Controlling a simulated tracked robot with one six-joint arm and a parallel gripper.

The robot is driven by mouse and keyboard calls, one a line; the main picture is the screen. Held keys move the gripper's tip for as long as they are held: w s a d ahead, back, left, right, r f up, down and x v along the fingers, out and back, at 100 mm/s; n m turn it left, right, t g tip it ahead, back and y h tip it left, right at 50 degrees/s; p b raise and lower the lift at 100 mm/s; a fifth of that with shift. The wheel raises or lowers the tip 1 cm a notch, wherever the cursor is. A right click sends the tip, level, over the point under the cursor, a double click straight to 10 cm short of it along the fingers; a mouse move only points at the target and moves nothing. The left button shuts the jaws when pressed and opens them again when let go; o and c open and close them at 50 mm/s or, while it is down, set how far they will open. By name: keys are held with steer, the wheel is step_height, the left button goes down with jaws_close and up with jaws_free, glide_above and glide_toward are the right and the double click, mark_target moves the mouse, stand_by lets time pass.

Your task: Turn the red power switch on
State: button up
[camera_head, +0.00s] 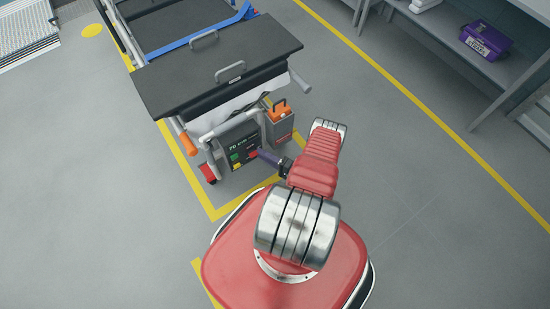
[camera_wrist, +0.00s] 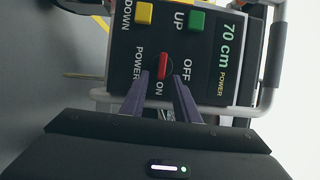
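The red power switch (camera_wrist: 163,66) is on a dark panel (camera_wrist: 215,85) in the wrist view. Its long axis runs roughly up and down in the picture. The ON label is just below it and the OFF label is to its right. My gripper (camera_wrist: 160,76) is open, its two purple fingers apart, with the tips at either side of the switch's lower end. I cannot tell whether they touch it. In the head view my gripper (camera_head: 259,154) reaches the front of the panel (camera_head: 236,146) and the switch is hard to make out there.
A yellow DOWN button (camera_wrist: 144,13) and a green UP button (camera_wrist: 196,20) sit near the switch. A grey tube frame (camera_wrist: 268,98) surrounds the panel. In the head view, a dark cart top (camera_head: 215,66) overhangs it, and an orange-topped box (camera_head: 279,122) stands just right.

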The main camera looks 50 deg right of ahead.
steer(key=s+d, duration=0.1)
steer(key=s, duration=1.2)
steer(key=shift+s+d, duration=0.25)
steer(key=shift+s, duration=0.05)
stand_by(0.6)
